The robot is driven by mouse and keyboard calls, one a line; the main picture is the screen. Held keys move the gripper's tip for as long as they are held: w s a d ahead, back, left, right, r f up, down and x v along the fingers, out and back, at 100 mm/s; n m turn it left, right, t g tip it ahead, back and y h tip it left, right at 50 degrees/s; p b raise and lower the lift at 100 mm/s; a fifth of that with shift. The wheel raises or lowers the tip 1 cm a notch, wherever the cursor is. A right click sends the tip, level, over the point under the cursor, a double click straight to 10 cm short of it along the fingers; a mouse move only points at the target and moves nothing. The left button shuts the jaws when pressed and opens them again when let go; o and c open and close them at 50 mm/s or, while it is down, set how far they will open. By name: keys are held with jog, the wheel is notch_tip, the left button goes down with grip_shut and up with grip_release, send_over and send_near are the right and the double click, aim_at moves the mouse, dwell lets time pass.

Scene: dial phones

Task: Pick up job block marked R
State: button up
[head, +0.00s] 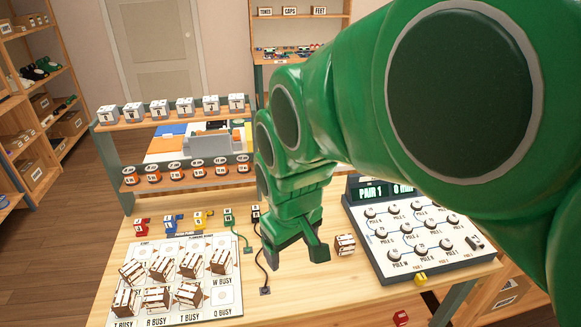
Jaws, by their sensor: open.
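My green gripper (295,257) hangs over the wooden table with its two fingers apart and nothing visible between them. A brown-and-white block (345,245) stands alone on the table just right of the gripper, beside the dial console. Several similar brown-and-white blocks (161,268) sit on a white board (226,267) at the left of the table. The letters on these blocks are too small to read, so I cannot tell which is marked R. Printed labels on the board's front edge include "R BUSY".
A dial console (419,238) reading "PAIR 1" fills the table's right side. Coloured plugs with cords (229,216) line the back. Behind stands a rack with grey-white cubes (160,109) above and orange-black round pieces (175,171) below. A red block (401,317) lies beyond the table's front edge.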

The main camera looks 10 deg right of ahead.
jog(key=w+n, duration=0.1)
jog(key=w, duration=0.2)
jog(key=n+g+h, duration=0.2)
jog(key=n+h, duration=1)
send_near(342, 240)
jog(key=x, duration=0.3)
jog(key=shift+w+d+f, duration=0.1)
jog(key=shift+w+f, duration=0.2)
jog(key=shift+w, duration=0.05)
jog(key=shift+x, duration=1.45)
jog(key=x, duration=0.4)
jog(key=shift+s+d+r, duration=0.1)
jog(key=shift+s+d, duration=0.15)
jog(key=shift+s, duration=0.1)
jog(key=shift+d, duration=0.25)
jog(key=shift+c, duration=0.2)
